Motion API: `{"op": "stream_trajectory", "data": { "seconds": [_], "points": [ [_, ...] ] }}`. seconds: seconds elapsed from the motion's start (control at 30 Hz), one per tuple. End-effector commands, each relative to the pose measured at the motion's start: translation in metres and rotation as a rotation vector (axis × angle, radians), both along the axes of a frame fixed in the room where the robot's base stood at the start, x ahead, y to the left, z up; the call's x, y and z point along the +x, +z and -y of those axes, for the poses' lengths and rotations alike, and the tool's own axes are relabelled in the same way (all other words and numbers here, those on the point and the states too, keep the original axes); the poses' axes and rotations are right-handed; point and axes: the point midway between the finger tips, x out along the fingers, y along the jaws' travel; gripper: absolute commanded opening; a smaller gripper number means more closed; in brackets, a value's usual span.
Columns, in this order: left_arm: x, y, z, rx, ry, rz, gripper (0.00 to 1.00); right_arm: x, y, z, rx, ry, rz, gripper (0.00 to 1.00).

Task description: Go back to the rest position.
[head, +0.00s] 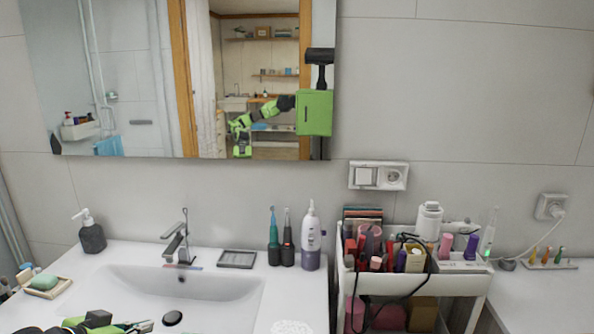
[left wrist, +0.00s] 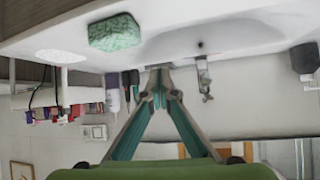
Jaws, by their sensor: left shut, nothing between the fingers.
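My left gripper (head: 138,327) shows at the bottom left of the head view, low in front of the sink (head: 215,292). Only its green and black front part is in the picture. In the left wrist view my left gripper (left wrist: 160,80) has its two teal fingers brought together at the tips, with nothing between them. The sink's tap (left wrist: 204,80) lies beyond the fingertips there, apart from them. My right gripper is in neither view. The mirror (head: 240,80) reflects part of my green body and an arm.
A cosmetics cart (head: 455,282) full of bottles and tubes stands right of the sink. Toothbrushes and a purple-white bottle (head: 311,243) stand on the counter. A soap dispenser (head: 91,233) and soap dish (head: 62,289) are at left. A green textured block (left wrist: 116,32) shows in the wrist view.

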Motion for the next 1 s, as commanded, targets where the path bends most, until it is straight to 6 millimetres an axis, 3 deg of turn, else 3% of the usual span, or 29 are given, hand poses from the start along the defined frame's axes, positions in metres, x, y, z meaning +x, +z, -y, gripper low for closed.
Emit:
{"op": "stream_trajectory", "data": {
  "seconds": [0.03, 0.2, 0.4, 0.7, 0.97, 1.0],
  "points": [
    [-0.013, -0.022, 0.021, -0.002, -0.026, -0.032, 0.00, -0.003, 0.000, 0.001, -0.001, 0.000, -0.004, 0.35],
    [-0.077, -0.092, 0.090, 0.039, -0.095, -0.150, 0.00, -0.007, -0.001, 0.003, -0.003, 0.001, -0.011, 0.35],
    [-0.161, -0.138, 0.137, 0.083, -0.076, -0.284, 0.00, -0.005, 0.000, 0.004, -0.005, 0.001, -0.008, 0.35],
    [-0.248, -0.158, 0.144, 0.121, 0.045, -0.462, 0.00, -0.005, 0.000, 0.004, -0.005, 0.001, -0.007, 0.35],
    [-0.310, -0.162, 0.137, 0.134, 0.156, -0.611, 0.00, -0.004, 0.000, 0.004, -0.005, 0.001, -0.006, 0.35],
    [-0.306, -0.173, 0.136, 0.141, 0.152, -0.614, 0.00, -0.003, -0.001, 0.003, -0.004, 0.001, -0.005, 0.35]
  ]
}}
